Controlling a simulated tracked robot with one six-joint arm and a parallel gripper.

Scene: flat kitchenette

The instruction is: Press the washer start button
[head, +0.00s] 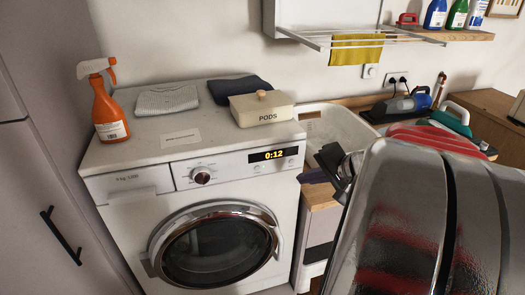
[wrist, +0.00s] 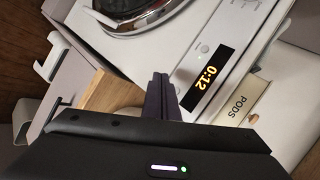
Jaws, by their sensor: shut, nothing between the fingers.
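The white washer (head: 118,212) stands in the middle of the head view, its round door shut. Its front panel has a dial (head: 202,175), a lit display (head: 266,156) reading 0:12 and small round buttons (head: 290,163) near the display. I cannot read which one is the start button. In the wrist view the display (wrist: 205,83) is tilted, with a small button (wrist: 204,48) beside it. My gripper (head: 306,177) is shut and empty, just right of the panel's right end. Its dark fingers also show in the wrist view (wrist: 160,77), left of the panel and seemingly apart from it.
On the washer top are an orange spray bottle (head: 108,108), folded cloths (head: 168,100) and a PODS box (head: 262,109). A white basket (head: 335,125) stands behind my gripper. My arm covers much of the right side. The space before the washer door looks free.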

